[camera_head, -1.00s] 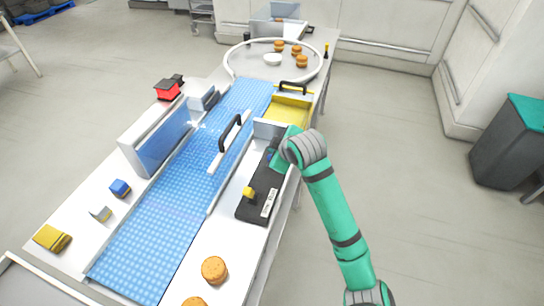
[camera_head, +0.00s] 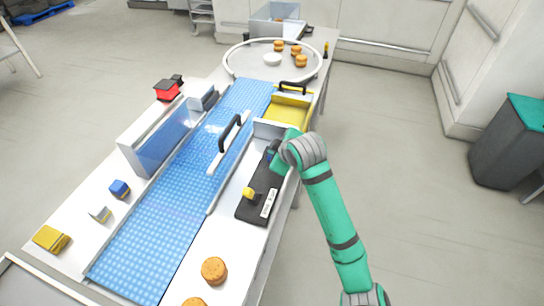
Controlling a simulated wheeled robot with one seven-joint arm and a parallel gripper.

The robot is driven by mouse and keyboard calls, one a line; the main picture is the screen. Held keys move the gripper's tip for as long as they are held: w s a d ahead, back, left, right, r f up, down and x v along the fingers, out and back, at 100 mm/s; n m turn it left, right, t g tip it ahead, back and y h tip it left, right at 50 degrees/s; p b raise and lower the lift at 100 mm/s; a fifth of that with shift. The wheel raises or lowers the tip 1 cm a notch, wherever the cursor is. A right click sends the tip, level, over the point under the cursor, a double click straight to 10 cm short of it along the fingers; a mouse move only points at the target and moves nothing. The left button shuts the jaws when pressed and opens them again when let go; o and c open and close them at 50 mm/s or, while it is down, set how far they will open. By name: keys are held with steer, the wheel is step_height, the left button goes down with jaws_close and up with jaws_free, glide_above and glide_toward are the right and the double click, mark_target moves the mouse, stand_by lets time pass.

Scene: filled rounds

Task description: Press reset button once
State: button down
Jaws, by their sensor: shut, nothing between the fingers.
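A black control panel (camera_head: 262,186) lies on the right side of the table, with a yellow knob or lever (camera_head: 249,193) and a white label (camera_head: 268,203). I cannot clearly make out a reset button; the panel's far end is partly hidden by my green arm. My gripper (camera_head: 272,151) is at the end of the arm, over the far end of the panel, small and mostly hidden by the wrist. It looks shut and holds nothing. Whether it touches the panel I cannot tell.
A blue belt (camera_head: 150,235) runs beside the panel, with a clear guard and black handle (camera_head: 230,132) over it. A yellow tray (camera_head: 290,112) is beyond my wrist. Round orange-brown pieces (camera_head: 214,271) lie near the front and on the turntable (camera_head: 240,72).

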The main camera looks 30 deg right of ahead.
steer(key=shift+a, duration=0.1)
steer(key=shift+f, duration=0.5)
stand_by(0.5)
steer(key=shift+r, duration=0.95)
steer(key=shift+r, duration=0.1)
steer(key=shift+r, duration=2.4)
